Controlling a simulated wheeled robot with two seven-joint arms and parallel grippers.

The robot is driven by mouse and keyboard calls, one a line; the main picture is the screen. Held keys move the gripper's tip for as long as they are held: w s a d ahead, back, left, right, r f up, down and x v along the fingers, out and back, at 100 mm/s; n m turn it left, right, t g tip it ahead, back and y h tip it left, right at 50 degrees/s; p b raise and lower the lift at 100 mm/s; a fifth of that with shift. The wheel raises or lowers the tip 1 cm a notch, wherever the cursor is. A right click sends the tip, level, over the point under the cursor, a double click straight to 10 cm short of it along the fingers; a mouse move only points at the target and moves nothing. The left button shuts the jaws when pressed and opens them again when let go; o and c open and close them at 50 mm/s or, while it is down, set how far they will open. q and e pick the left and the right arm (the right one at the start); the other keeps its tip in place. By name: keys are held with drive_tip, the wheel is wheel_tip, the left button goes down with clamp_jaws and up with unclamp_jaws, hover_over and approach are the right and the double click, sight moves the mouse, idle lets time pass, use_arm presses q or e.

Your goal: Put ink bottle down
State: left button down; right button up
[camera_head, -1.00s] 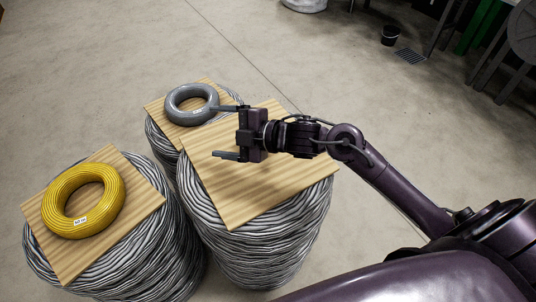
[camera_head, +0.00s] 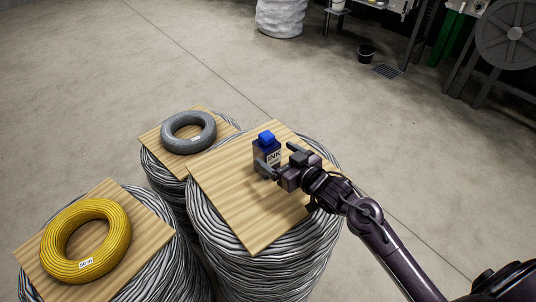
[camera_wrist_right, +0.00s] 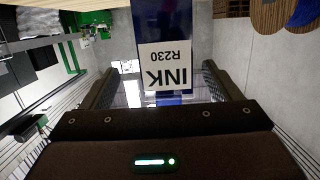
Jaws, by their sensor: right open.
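The ink bottle (camera_head: 266,143), dark blue with a bright blue cap and a white INK label, stands upright on the middle wooden board (camera_head: 235,205), toward its far right side. My right gripper (camera_head: 279,164) is open at the bottle's near right side, low beside it. In the right wrist view the bottle (camera_wrist_right: 168,50) appears inverted, between the open fingers (camera_wrist_right: 167,88) with a gap on each side. Its base is cut off at the top of that picture. My left gripper is not in view.
The middle board rests on a large grey cable coil (camera_head: 270,262). A grey cable ring (camera_head: 188,132) lies on the board behind left, and a yellow one (camera_head: 86,240) on the board at front left. The middle board's left and near areas are bare.

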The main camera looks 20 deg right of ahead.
drive_tip(key=x, duration=0.4)
drive_tip(key=shift+a+p, duration=0.4)
drive_tip(key=shift+a, duration=0.05)
drive_tip(key=shift+w, duration=0.2)
drive_tip(key=shift+s, duration=0.1)
drive_tip(key=shift+c, duration=0.6)
drive_tip(key=c, duration=1.2)
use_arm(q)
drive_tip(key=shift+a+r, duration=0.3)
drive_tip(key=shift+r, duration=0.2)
use_arm(e)
drive_tip(key=shift+c, duration=0.7)
